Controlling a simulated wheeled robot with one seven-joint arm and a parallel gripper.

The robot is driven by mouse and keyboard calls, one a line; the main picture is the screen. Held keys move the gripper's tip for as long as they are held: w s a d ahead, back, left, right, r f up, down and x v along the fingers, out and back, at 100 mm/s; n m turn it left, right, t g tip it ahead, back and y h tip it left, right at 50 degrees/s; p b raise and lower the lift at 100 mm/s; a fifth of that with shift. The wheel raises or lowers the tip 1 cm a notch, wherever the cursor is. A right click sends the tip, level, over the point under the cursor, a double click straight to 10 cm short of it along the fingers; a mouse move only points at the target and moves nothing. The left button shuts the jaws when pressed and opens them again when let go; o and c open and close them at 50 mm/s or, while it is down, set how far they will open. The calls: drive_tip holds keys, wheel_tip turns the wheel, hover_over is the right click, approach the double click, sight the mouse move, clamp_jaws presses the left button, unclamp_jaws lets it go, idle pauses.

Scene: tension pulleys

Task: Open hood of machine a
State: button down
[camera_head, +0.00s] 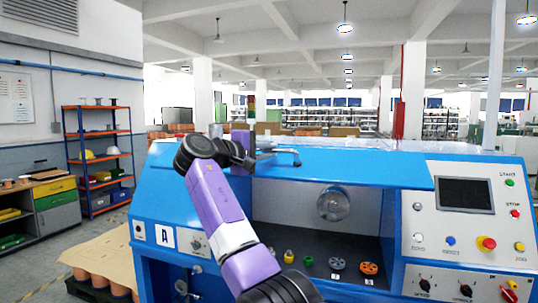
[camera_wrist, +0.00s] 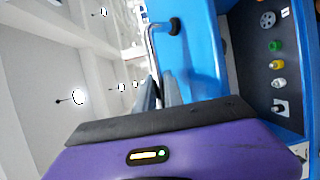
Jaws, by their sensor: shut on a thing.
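Machine A (camera_head: 153,207) is a blue cabinet with an "A" label (camera_head: 167,238) on its front left. Its blue hood (camera_head: 350,170) is up, and the compartment (camera_head: 300,213) below it shows. My gripper (camera_head: 268,157) is at the hood's upper left, by the metal handle (camera_head: 290,152). In the wrist view my gripper (camera_wrist: 160,92) is shut on the bent handle bar (camera_wrist: 151,48), which runs between the fingers beside the blue hood (camera_wrist: 195,50). The exact contact is partly hidden by the fingers.
Inside the compartment are a round chuck (camera_head: 333,203), an orange wheel (camera_head: 369,268), a grey pulley (camera_head: 337,264) and small green and yellow parts. A control panel (camera_head: 465,215) with screen and buttons is at the right. A pallet with brown cylinders (camera_head: 100,280) stands at the left.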

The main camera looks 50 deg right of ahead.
drive_tip(key=shift+f, duration=0.1)
drive_tip(key=c, duration=1.5)
unclamp_jaws()
drive_tip(key=shift+d, duration=0.1)
drive_tip(key=shift+o, duration=0.2)
